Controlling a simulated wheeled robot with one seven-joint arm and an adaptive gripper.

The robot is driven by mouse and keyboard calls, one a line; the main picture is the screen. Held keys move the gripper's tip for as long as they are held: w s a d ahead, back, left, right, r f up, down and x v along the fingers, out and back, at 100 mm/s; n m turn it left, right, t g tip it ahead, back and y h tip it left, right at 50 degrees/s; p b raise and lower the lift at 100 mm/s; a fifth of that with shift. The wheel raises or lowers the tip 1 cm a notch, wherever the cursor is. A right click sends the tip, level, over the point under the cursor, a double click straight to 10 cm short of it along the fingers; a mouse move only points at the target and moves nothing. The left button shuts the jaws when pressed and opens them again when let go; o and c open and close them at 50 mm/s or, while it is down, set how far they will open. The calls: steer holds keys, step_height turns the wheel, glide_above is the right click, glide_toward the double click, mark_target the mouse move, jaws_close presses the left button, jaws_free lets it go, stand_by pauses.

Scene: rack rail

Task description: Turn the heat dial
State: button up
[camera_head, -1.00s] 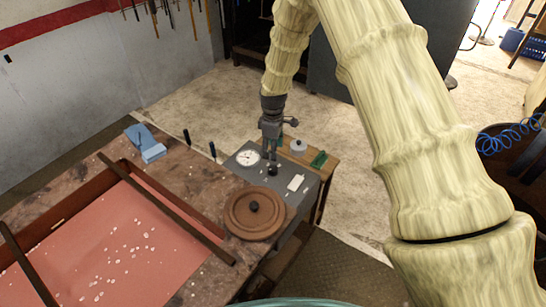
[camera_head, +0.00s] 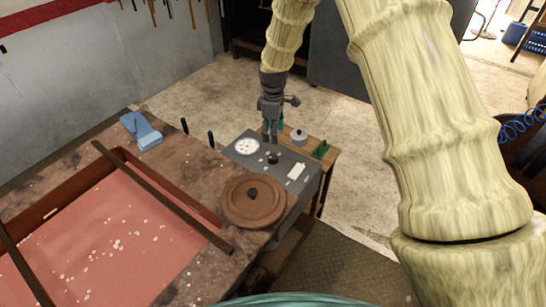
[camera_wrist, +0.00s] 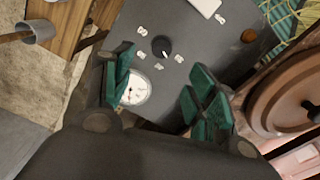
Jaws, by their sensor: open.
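The heat dial, a small round black knob with a white mark, shows in the wrist view (camera_wrist: 161,46) with white labels around it. It sits on the top of a dark grey panel box (camera_wrist: 190,70), which also shows in the head view (camera_head: 310,178). A white round gauge (camera_wrist: 134,90) lies beside the dial, partly behind a finger. My gripper (camera_wrist: 162,88) points down over the panel in the head view (camera_head: 270,140). Its green-padded fingers are apart and empty. The dial appears beyond the fingers, apart from them.
A brown round lid (camera_head: 253,202) with a dark knob sits close by the panel. A pink-bottomed tray (camera_head: 150,187) and a blue object (camera_head: 141,131) lie on the workbench. A wooden stand with a grey pot (camera_head: 299,137) is behind the panel.

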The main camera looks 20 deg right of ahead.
mark_target(273, 156)
steer(key=shift+f+b, duration=0.6)
steer(key=shift+b, duration=0.55)
steer(key=shift+s+a+r+b, duration=0.1)
steer(key=shift+s+r+b, duration=0.05)
steer(key=shift+b, duration=0.35)
steer(key=shift+f+p, duration=1.75)
steer(key=shift+f, duration=3.6)
steer(key=shift+c, duration=0.5)
steer(key=c, duration=1)
